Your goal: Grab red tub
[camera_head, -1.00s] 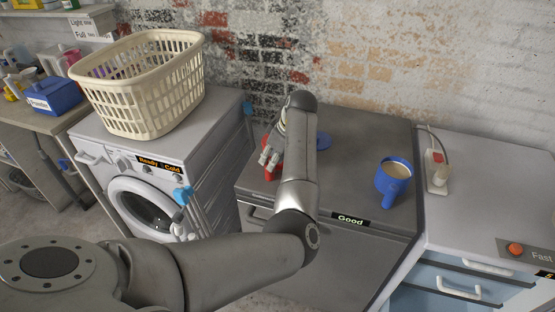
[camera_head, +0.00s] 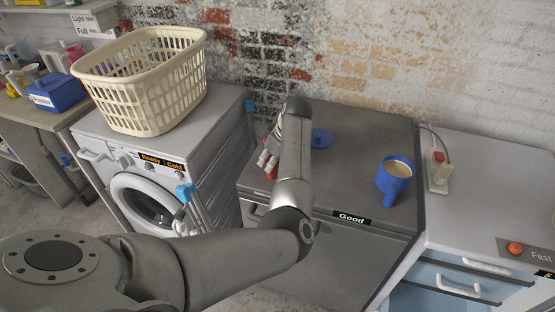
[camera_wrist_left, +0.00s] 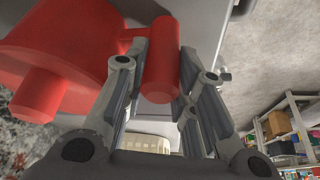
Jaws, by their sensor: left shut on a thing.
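The red tub (camera_wrist_left: 60,45) fills the upper left of the left wrist view. Its cylindrical red handle (camera_wrist_left: 162,60) lies between the fingers of my left gripper (camera_wrist_left: 160,85), which is shut on it. In the head view only a small red part of the tub (camera_head: 272,172) shows beside my left gripper (camera_head: 268,158), over the left side of the grey appliance top. My left arm hides the rest of it. I cannot tell whether the tub touches the top. My right gripper is in neither view.
A blue mug (camera_head: 394,180) with a pale drink and a blue round lid (camera_head: 321,138) are on the grey appliance top (camera_head: 350,150). A cream laundry basket (camera_head: 150,90) stands on the washing machine (camera_head: 85,128) to the left. A white counter (camera_head: 490,190) adjoins on the right.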

